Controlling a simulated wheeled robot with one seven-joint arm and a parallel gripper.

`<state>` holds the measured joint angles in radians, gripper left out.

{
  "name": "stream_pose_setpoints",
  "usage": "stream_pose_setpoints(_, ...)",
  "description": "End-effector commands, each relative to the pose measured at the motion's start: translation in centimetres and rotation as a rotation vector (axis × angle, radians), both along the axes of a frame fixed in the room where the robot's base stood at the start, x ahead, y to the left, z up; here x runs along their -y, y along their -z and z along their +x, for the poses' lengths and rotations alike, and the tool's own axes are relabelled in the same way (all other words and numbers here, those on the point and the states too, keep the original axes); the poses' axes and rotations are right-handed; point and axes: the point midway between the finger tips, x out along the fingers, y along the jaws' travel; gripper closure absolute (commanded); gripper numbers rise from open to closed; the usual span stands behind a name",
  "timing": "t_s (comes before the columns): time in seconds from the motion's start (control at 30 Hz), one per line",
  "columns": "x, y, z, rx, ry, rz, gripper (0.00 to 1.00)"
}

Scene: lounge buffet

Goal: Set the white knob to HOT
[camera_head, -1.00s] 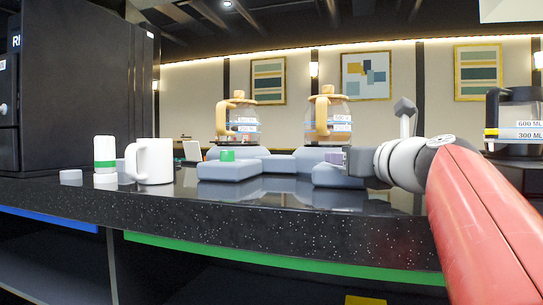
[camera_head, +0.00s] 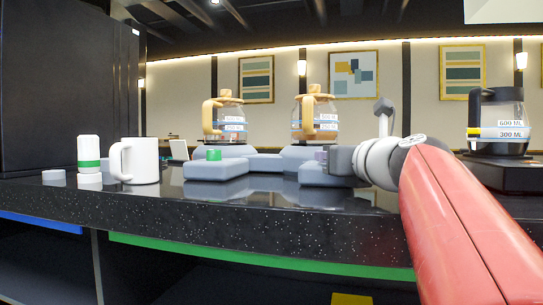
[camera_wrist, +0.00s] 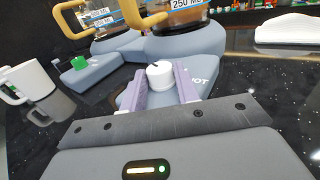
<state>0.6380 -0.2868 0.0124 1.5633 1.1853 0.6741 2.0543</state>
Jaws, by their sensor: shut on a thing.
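The white knob (camera_wrist: 160,75) stands on the grey base of a coffee warmer (camera_wrist: 198,70), with a dark pointer mark on its top toward the far-left side. My gripper (camera_wrist: 160,84) has its purple fingers shut on the knob, one on each side. The letters "OT" show just right of the right finger; the rest of that label is hidden behind it. In the head view my gripper (camera_head: 326,156) is at the right warmer, and the knob is hidden there.
Two glass carafes with tan handles, left (camera_head: 224,120) and right (camera_head: 315,115), stand on the warmers. A green knob (camera_head: 213,155) is on the left warmer. A white mug (camera_head: 140,160) and a green-banded white bottle (camera_head: 89,155) stand left on the black counter (camera_head: 230,207). A dark-handled carafe (camera_head: 497,120) is at right.

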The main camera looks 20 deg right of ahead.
Motion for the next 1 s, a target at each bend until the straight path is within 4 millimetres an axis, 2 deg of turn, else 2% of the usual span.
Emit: stream_pose_setpoints(1.0,-1.4,-0.1,0.4,0.002,0.617,-0.009,0.92)
